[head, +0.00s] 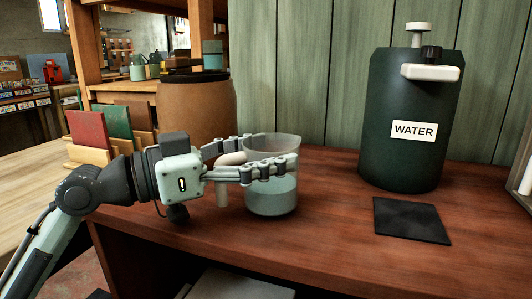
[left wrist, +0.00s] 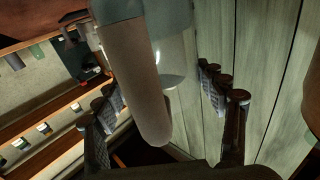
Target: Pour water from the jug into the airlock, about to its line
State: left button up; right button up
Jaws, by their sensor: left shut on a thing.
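The jug (head: 271,197) is a clear, upright vessel on the reddish-brown bench, with pale water in its lower part. It stands at or very near the bench top; I cannot tell if its base touches. My left gripper (head: 266,155) is shut on the jug, its fingers reaching along both sides of the upper part. In the left wrist view the jug's pale rounded handle (left wrist: 137,85) runs between the fingers, with its clear wall (left wrist: 172,58) behind. I see no airlock in either view. My right gripper is out of view.
A dark green tank labelled WATER (head: 405,150) stands at the back right of the bench (head: 325,220). A flat black mat (head: 411,220) lies in front of it. A brown barrel (head: 205,108) and upright coloured boards (head: 115,128) are at the left. The bench between jug and mat is clear.

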pick_arm(q)
jog(key=shift+d+f, duration=0.2)
jog(key=shift+f, duration=1)
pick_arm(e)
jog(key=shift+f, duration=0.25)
pick_arm(q)
jog(key=o, duration=1.9)
jog(key=shift+o, duration=0.2)
jog(key=shift+s+a+f, duration=0.1)
jog(key=shift+s+a, duration=0.1)
jog(key=shift+a, duration=0.35)
jog(key=v, duration=0.3)
jog(key=r+v, duration=0.1)
jog(key=v, duration=0.2)
jog(key=r+v, duration=0.1)
jog(key=v, duration=0.3)
jog(key=shift+a, duration=0.1)
jog(key=shift+s+a+r, duration=0.2)
jog(key=shift+s+a, duration=0.15)
jog(key=shift+a, duration=0.1)
